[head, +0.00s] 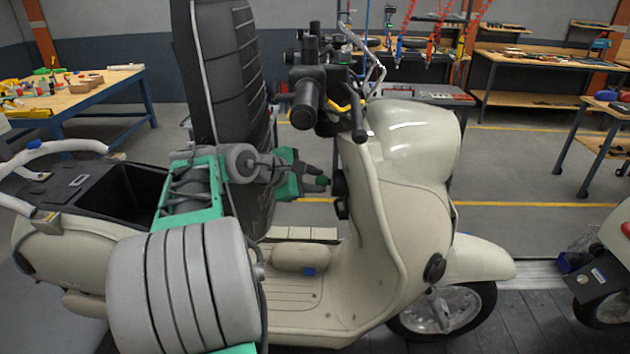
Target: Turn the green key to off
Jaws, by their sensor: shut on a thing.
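A cream scooter (385,200) stands side-on, its front to the right. My gripper (320,179) reaches in from the left, behind the handlebar column, at the inner side of the front shield. Its dark fingers are shut on the small green key (322,180), of which only a bit shows. Just right of the fingertips is a black lock housing (339,184) on the shield. The picture is too small to tell the key's angle or any off mark.
The handlebar (308,100) with its black grip hangs above my gripper. The raised black seat (228,80) stands behind my arm. The footboard (300,290) is below. A workbench (90,90) stands at the back left, and part of another scooter (608,270) is at right.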

